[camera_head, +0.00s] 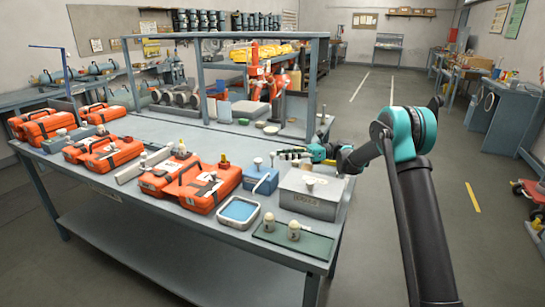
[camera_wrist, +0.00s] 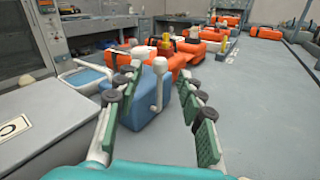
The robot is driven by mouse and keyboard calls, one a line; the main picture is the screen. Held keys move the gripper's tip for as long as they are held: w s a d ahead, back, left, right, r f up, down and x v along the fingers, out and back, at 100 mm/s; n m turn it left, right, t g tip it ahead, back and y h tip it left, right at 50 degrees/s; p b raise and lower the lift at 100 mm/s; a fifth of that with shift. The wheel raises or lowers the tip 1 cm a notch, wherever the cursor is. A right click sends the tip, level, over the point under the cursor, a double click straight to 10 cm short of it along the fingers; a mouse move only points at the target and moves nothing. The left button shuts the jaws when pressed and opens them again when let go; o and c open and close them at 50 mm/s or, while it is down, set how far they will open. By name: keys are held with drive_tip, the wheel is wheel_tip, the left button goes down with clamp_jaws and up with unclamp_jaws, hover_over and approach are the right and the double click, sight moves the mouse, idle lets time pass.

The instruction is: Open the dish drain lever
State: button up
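A shallow dish (camera_head: 240,210) with a pale rim and blue inside sits near the front edge of the bench; it also shows in the wrist view (camera_wrist: 86,76). Beside it stands a blue box (camera_head: 261,183) with a white, round-ended lever (camera_wrist: 159,84) standing upright on its side. I cannot tell whether this lever belongs to the dish's drain. My gripper (camera_head: 288,154) is behind the blue box and above the bench. In the wrist view its green-padded fingers (camera_wrist: 163,90) are spread apart, with the box and lever visible between and beyond them. Nothing is held.
A glass plate with two pale egg-like pieces (camera_head: 294,230) lies at the front right corner. Orange cases (camera_head: 203,189) fill the left. A grey frame (camera_head: 313,85) rises behind; bare bench lies before it.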

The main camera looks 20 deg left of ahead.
sight(273, 157)
drive_tip(key=shift+x, duration=2.55)
drive_tip(key=shift+c, duration=0.6)
clamp_jaws()
